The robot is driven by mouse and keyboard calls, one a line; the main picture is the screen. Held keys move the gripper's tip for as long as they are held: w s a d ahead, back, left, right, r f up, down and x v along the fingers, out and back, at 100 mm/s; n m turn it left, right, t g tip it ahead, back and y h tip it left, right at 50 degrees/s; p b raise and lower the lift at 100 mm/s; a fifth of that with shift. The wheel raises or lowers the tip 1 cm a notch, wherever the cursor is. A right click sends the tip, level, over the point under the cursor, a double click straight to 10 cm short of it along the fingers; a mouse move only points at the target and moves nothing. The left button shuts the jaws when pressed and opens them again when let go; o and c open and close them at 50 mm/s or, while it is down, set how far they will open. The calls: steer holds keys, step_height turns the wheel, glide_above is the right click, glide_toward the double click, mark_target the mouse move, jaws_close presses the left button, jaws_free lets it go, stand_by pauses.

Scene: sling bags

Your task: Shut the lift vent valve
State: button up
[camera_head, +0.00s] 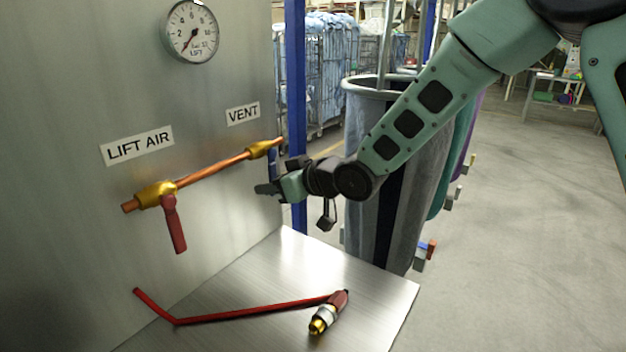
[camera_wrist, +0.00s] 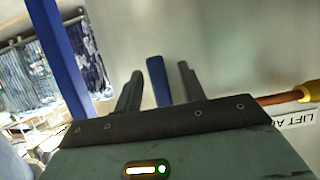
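The vent valve's brass body (camera_head: 262,149) sits on the copper pipe below the VENT label (camera_head: 243,114) on the metal panel. Its handle is hard to make out in the head view, where my gripper (camera_head: 266,188) is just below the valve. In the wrist view, a blue handle (camera_wrist: 158,82) stands between the two fingers of my gripper (camera_wrist: 160,88). The fingers are open, with a gap visible on each side of the handle. Whether the handle reaches fully between the fingertips in depth I cannot tell.
The lift air valve (camera_head: 156,193) has a red handle (camera_head: 174,224) hanging down. A pressure gauge (camera_head: 192,32) is above. A red hose (camera_head: 250,312) with a coupling (camera_head: 328,313) lies on the metal shelf (camera_head: 290,265). A blue post (camera_head: 296,100) and grey sling bag (camera_head: 370,130) stand right.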

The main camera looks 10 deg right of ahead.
steer(key=v, duration=1.5)
steer(key=shift+p, duration=0.3)
steer(key=shift+a, duration=0.1)
steer(key=s+f+g+h, duration=0.3)
steer(key=s, duration=0.6)
steer(key=s+d+f+g+h, duration=0.1)
steer(key=s+f+g+h, duration=0.1)
steer(key=s, duration=0.7)
steer(key=s+f+m+g+h, duration=0.1)
steer(key=s+f+g+h, duration=0.2)
steer(key=s, duration=0.6)
steer(key=shift+d+f+g+h, duration=0.3)
steer(key=shift+d+g+h, duration=0.1)
steer(key=shift+g+h, duration=0.25)
